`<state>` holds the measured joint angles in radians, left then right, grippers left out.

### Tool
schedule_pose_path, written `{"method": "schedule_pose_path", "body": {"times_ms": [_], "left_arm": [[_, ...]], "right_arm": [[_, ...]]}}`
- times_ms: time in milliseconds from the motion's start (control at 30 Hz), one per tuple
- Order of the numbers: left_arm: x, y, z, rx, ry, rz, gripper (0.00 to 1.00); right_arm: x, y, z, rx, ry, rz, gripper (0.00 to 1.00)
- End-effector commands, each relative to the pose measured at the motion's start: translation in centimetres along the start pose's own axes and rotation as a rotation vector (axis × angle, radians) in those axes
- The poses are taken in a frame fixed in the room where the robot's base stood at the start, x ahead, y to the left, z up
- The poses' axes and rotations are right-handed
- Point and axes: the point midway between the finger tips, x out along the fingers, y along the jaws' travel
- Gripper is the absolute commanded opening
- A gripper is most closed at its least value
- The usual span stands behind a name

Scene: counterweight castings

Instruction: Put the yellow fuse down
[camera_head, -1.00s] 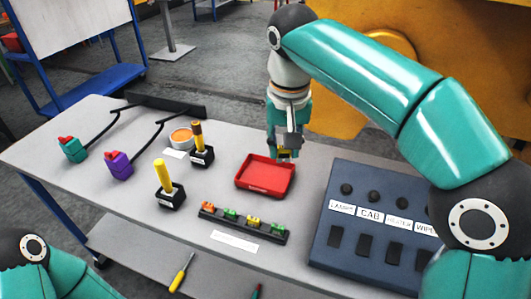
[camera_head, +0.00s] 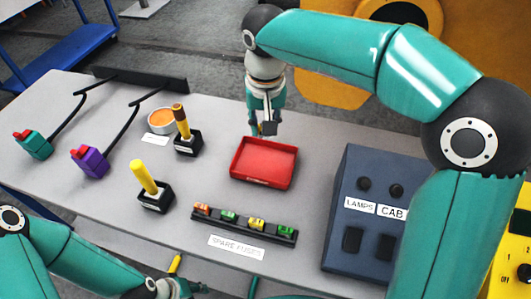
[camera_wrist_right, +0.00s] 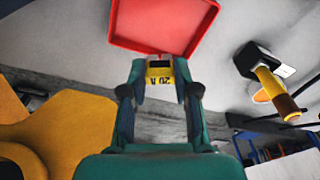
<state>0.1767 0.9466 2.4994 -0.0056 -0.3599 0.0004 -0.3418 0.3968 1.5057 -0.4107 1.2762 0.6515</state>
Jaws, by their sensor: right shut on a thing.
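My right gripper (camera_head: 264,130) hangs just behind the far rim of the red tray (camera_head: 236,160) in the head view. In the right wrist view, my right gripper (camera_wrist_right: 160,85) is shut on the yellow fuse (camera_wrist_right: 159,70), which is marked 20 A. The fuse shows below the edge of the red tray (camera_wrist_right: 165,22); its height above the table is unclear. The head view does not show the fuse clearly. The tray looks empty. My left gripper (camera_head: 178,288) is at the bottom edge of the head view, partly cut off, and its opening is unclear.
A spare-fuse rack (camera_head: 243,229) with several coloured fuses lies in front of the tray. A blue switch box (camera_head: 340,240) stands to the right. Two upright levers (camera_head: 145,178) (camera_head: 182,122) and an orange-filled round dish (camera_head: 161,120) are to the left.

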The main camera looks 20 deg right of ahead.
Motion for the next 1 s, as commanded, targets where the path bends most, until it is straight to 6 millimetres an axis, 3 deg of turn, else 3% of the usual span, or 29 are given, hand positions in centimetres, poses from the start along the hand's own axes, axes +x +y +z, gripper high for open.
{"method": "schedule_pose_path", "body": {"times_ms": [33,200,467,633,1000], "left_arm": [[0.1,0.0,0.0,0.000,0.000,0.000,0.40],[0.2,-0.1,0.0,0.000,0.001,0.000,0.40],[0.1,-0.1,0.0,0.000,0.001,0.000,0.40],[0.1,0.0,0.0,0.000,0.001,0.000,0.40],[0.1,0.0,0.0,0.000,0.001,0.000,0.40]], "right_arm": [[1.5,0.1,0.3,0.000,-0.005,0.003,0.07],[4.6,0.1,0.7,0.000,-0.004,0.001,0.07],[6.6,0.0,0.8,0.001,-0.003,0.001,0.07],[9.1,0.1,1.1,0.000,-0.004,0.002,0.07],[10.0,0.0,1.2,0.001,0.000,-0.001,0.07]]}}
